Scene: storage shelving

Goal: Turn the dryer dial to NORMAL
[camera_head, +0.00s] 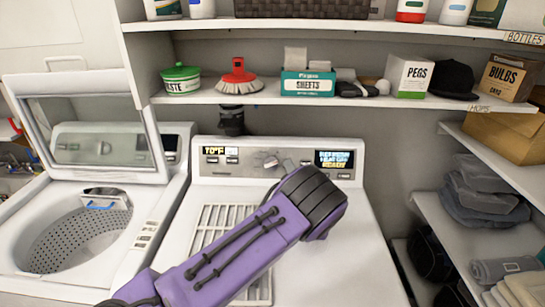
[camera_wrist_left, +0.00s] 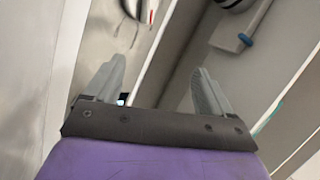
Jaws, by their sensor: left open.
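The dryer (camera_head: 355,245) is white, with a control panel along its back edge. Its grey dial (camera_head: 271,161) sits near the middle of the panel, between buttons on the left and a lit display (camera_head: 334,158) on the right. The dial's setting is too small to read. My purple left arm crosses the dryer top. My left gripper (camera_head: 289,166) is close to the panel, just right of the dial, mostly hidden behind the wrist. In the left wrist view my left gripper (camera_wrist_left: 159,66) is open, with nothing between its fingers. My right gripper is not in view.
A shelf (camera_head: 215,97) above the dryer holds a green-lidded tub (camera_head: 181,80), red brush (camera_head: 239,78) and several boxes. An open washer (camera_head: 60,265) stands left. Side shelves with folded towels (camera_head: 480,190) stand right. The dryer top's right part is clear.

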